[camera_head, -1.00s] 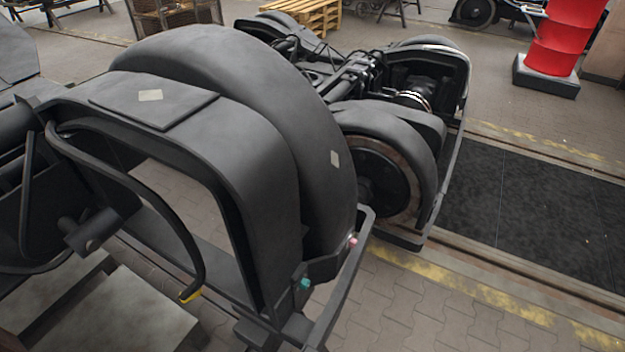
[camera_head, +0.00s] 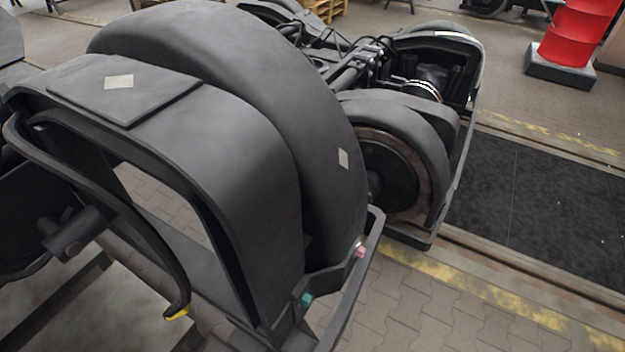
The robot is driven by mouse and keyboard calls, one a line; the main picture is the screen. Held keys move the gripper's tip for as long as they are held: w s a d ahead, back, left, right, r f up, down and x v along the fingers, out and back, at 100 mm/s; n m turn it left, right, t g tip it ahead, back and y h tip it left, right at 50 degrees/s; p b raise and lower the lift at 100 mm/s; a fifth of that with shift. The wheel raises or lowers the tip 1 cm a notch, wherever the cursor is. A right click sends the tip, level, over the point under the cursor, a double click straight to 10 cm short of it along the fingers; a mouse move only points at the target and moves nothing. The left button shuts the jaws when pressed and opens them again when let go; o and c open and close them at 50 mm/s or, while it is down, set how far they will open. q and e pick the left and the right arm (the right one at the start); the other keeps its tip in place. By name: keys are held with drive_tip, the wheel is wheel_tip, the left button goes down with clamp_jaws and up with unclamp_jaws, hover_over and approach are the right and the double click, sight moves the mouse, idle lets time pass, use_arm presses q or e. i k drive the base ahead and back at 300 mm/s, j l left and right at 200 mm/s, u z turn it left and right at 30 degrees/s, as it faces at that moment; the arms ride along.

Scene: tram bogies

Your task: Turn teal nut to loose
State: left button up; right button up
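The teal nut (camera_head: 307,299) is small and sits low on the dark frame of the near bogie (camera_head: 230,140), at the bottom centre of the head view. It is beside the lower corner of the big rounded cover. A pink nut (camera_head: 361,252) sits up and to the right of it on the same frame edge. Neither of my grippers shows in the head view. The turn state of the teal nut is too small to tell.
A wheel (camera_head: 388,175) under a dark guard stands behind the near cover. A red barrel (camera_head: 578,35) stands on a dark block at the top right. Paved floor (camera_head: 400,310) with a yellow line is open at the lower right, next to a dark mat (camera_head: 545,205).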

sight(306, 299)
drive_tip(key=k+l+u, duration=0.1)
drive_tip(key=u, duration=0.2)
drive_tip(key=k+l+u, duration=0.15)
drive_tip(key=l+u, duration=0.7)
drive_tip(key=u, duration=0.2)
